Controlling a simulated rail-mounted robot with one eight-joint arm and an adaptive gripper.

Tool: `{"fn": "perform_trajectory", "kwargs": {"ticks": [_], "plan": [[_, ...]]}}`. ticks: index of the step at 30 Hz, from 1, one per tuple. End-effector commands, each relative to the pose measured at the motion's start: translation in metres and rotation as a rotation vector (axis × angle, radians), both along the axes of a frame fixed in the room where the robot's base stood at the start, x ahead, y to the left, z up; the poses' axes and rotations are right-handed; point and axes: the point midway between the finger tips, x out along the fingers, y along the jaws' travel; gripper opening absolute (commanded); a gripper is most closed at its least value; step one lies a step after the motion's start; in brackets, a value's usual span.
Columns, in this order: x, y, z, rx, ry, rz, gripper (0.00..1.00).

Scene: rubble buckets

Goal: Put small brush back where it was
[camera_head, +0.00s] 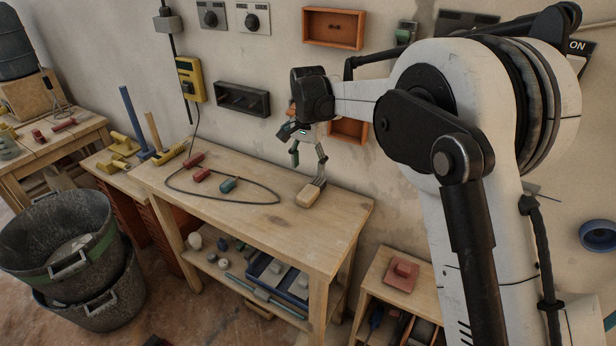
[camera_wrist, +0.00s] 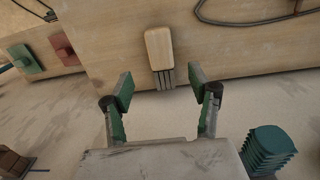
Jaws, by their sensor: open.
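The small brush (camera_head: 307,197) lies on the wooden workbench (camera_head: 255,215), near its back edge by the wall. It has a pale wooden block body and grey bristles that point to the wall. In the wrist view the brush (camera_wrist: 158,48) lies ahead of my gripper, its bristles reaching the bench edge. My gripper (camera_head: 309,153) hangs above the brush in the head view, pointing down. In the wrist view my gripper (camera_wrist: 160,78) has its two green-padded fingers wide apart, with nothing held between them. The bristles appear between the fingertips. I cannot tell the exact height gap.
Orange wall boxes (camera_head: 334,28) and a dark wall box (camera_head: 242,99) are behind. Black buckets (camera_head: 62,237) stand at left.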

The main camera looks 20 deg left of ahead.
Motion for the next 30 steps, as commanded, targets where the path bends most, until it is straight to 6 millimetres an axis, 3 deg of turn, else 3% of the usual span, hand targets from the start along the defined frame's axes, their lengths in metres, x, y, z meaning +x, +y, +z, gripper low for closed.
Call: {"fn": "perform_trajectory", "kwargs": {"ticks": [4,13,17,20,30], "plan": [[0.0,0.0,0.012,0.0,0.0,0.0,0.56],[0.0,0.0,0.015,0.0,0.0,0.0,0.56],[-0.001,-0.011,0.024,0.006,-0.008,0.002,0.56],[-0.003,-0.033,0.041,0.016,-0.027,0.006,0.56],[-0.033,-0.143,0.112,0.061,-0.136,0.042,0.56]]}}
